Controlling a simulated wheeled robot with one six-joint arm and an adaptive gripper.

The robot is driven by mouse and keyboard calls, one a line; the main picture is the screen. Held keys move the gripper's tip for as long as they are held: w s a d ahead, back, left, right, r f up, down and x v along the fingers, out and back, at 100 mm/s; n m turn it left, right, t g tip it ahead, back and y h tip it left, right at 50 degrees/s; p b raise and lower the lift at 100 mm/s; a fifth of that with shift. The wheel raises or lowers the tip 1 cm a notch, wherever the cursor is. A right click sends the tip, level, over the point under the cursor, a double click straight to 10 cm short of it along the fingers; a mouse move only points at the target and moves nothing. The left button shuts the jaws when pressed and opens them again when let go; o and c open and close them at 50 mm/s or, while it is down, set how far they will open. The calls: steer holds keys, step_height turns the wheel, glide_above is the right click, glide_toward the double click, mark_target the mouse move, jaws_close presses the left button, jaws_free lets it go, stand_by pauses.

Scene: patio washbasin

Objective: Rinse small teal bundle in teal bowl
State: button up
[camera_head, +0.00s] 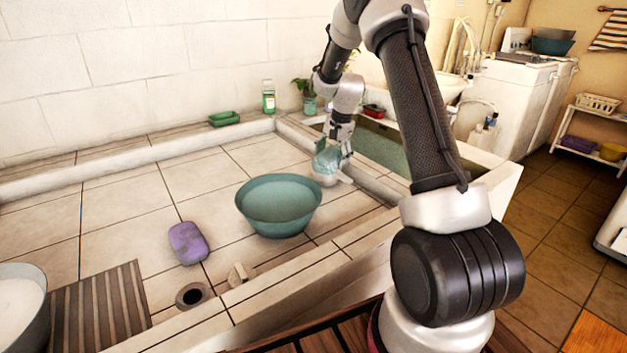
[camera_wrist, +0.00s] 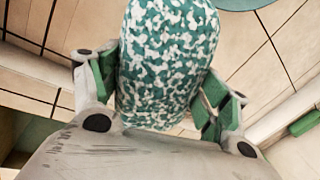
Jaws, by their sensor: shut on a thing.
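My gripper (camera_head: 334,147) is shut on the small teal bundle (camera_head: 325,160), at the right of the tiled counter beside the trough's near rim. In the wrist view the bundle (camera_wrist: 168,60) is rounded, mottled teal and white, and sits between the green finger pads of my gripper (camera_wrist: 158,88). The teal bowl (camera_head: 278,225) stands upright on the tiles, left of and nearer than the bundle, apart from it. The bowl holds greyish-teal water. A sliver of the bowl (camera_wrist: 245,3) shows at the top of the wrist view.
A purple sponge-like block (camera_head: 188,243), a drain hole (camera_head: 193,295) and a small beige piece (camera_head: 240,274) lie left and in front of the bowl. A ribbed board (camera_head: 98,310) and another basin (camera_head: 38,285) are front left. A water-filled trough (camera_head: 375,145) lies behind right.

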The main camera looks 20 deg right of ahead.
steer(key=a+r+n, duration=0.2)
steer(key=a+r, duration=0.1)
steer(key=a, duration=1)
steer(key=n, duration=0.3)
glide_above(282, 219)
steer(key=shift+g+y, duration=0.3)
steer(key=shift+y, duration=0.1)
steer(key=shift+s+d+f+x, duration=0.1)
steer(key=shift+s+d+x, duration=0.2)
steer(key=shift+x, duration=1.7)
steer(key=shift+s+d+f+x, duration=0.1)
steer(key=shift+s+d+x, duration=0.15)
steer(key=shift+x, duration=1.7)
steer(key=shift+s+d+f+x, duration=0.15)
steer(key=shift+d+x, duration=0.25)
steer(key=shift+x, duration=1.6)
steer(key=shift+r, duration=0.1)
steer(key=shift+d, duration=0.1)
